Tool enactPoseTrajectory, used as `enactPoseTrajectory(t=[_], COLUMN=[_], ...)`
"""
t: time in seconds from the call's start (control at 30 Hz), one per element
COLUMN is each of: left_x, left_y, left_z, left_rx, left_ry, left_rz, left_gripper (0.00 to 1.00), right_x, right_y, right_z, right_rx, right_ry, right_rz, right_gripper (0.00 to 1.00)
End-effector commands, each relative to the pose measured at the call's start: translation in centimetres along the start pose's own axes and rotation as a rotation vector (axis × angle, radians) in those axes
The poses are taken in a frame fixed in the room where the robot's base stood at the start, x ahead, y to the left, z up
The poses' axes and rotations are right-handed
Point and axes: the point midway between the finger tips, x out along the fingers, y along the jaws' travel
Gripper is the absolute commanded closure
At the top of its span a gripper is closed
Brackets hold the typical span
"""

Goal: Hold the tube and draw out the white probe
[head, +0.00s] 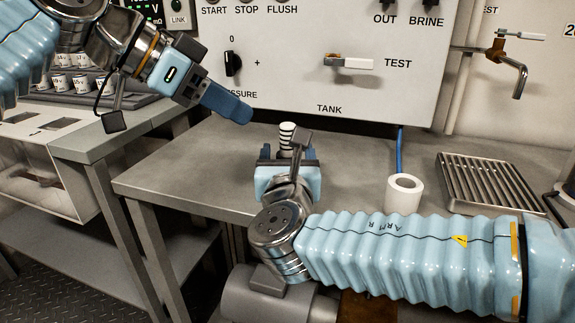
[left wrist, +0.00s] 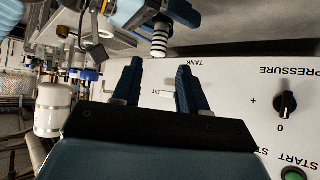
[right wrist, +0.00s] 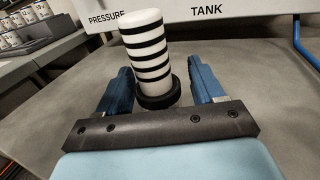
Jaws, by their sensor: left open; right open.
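A white cylinder with black bands, which looks like the probe (head: 287,133), stands up above the bench at my right gripper (head: 288,153). In the right wrist view the banded probe (right wrist: 147,52) leans slightly left and rises from a black collar (right wrist: 158,95). The open right fingers (right wrist: 161,82) are on either side of the collar. I cannot tell whether they touch it. What lies below the collar is hidden. My left gripper (head: 247,117) is open and empty, above and left of the probe. In the left wrist view the probe (left wrist: 160,40) is beyond its fingertips (left wrist: 157,68).
A panel (head: 300,65) with a pressure knob (head: 233,63) and a test lever (head: 347,63) stands close behind. A white roll (head: 404,194) and a slatted drain tray (head: 490,183) are on the bench (head: 180,165) to the right. A blue hose (head: 399,150) hangs behind the roll.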

Motion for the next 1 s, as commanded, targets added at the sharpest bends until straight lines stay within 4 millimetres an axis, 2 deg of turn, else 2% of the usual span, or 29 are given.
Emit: enactPoseTrajectory(t=[0.3,0.6,0.67,0.87,0.97,1.0], left_x=[0.0,-0.01,-0.01,-0.01,-0.01,-0.04], left_y=[0.0,-0.01,-0.01,-0.01,0.05,0.12], left_z=[0.0,0.0,0.0,0.0,0.09,0.19], left_rx=[0.0,0.0,0.0,0.0,0.002,0.004], left_ry=[0.0,0.0,0.0,0.0,0.009,0.025], left_rz=[0.0,0.0,0.0,0.0,0.003,0.007], left_gripper=[0.57,0.57,0.57,0.57,0.44,0.43], right_x=[0.24,0.22,0.21,0.21,0.21,0.21], right_y=[0.02,0.01,0.01,0.01,0.01,0.01], right_z=[-0.01,0.0,0.0,0.0,0.0,0.0], right_rx=[0.0,0.0,0.0,0.0,0.001,0.001], right_ry=[0.0,0.0,0.0,0.0,0.0,0.0], right_rz=[0.001,0.0,0.0,0.0,0.0,0.0], right_gripper=[0.34,0.8,0.87,0.87,0.87,0.87])
